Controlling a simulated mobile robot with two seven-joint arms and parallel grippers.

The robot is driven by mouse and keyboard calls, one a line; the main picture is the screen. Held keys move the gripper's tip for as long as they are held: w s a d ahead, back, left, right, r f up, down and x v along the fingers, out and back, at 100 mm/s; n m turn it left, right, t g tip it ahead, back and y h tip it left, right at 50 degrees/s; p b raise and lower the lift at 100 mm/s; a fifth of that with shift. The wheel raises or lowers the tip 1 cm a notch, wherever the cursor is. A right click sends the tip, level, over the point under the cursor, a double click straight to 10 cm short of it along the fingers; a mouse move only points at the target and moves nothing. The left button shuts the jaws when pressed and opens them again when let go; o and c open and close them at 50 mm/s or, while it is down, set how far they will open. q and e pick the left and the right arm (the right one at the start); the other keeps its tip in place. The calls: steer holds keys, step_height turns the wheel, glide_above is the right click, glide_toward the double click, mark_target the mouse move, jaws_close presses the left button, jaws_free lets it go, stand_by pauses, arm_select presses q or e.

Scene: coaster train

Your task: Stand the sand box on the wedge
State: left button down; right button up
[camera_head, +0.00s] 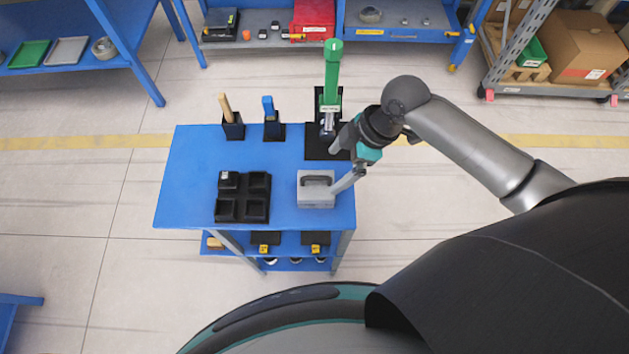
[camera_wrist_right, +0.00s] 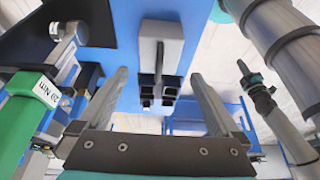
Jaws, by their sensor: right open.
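No object here is plainly labelled as the sand box or the wedge, and I cannot tell which they are. A grey box (camera_head: 316,197) with a dark handle on top stands near the right front of the blue table (camera_head: 185,190). It seems to show in the right wrist view too, as a pale grey block (camera_wrist_right: 174,28) beyond the fingers. My right gripper (camera_head: 335,170) is open and empty, its fingers spread just above and right of the grey box. The right wrist view shows both fingers (camera_wrist_right: 160,76) apart with nothing between them. My left gripper is not in view.
A black four-pocket tray (camera_head: 242,195) with a small item in one pocket is left of the box. A tall green torque wrench (camera_head: 332,75) stands behind it. Two handled tools (camera_head: 226,107) (camera_head: 268,106) stand in dark holders at the back. The table's left side is clear.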

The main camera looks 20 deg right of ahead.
mark_target(326, 178)
steer(key=x, duration=0.5)
steer(key=shift+f, duration=0.15)
steer(key=shift+a+f, duration=0.2)
steer(key=shift+f, duration=0.15)
steer(key=shift+a+f+b, duration=0.1)
steer(key=shift+f+b, duration=0.2)
steer(key=shift+w+a+f, duration=0.1)
steer(key=shift+a+f, duration=0.05)
steer(key=shift+f, duration=0.2)
steer(key=shift+x, duration=2.15)
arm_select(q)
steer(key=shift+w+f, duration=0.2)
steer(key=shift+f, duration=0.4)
arm_select(e)
steer(key=shift+w, duration=0.1)
steer(key=shift+c, duration=0.2)
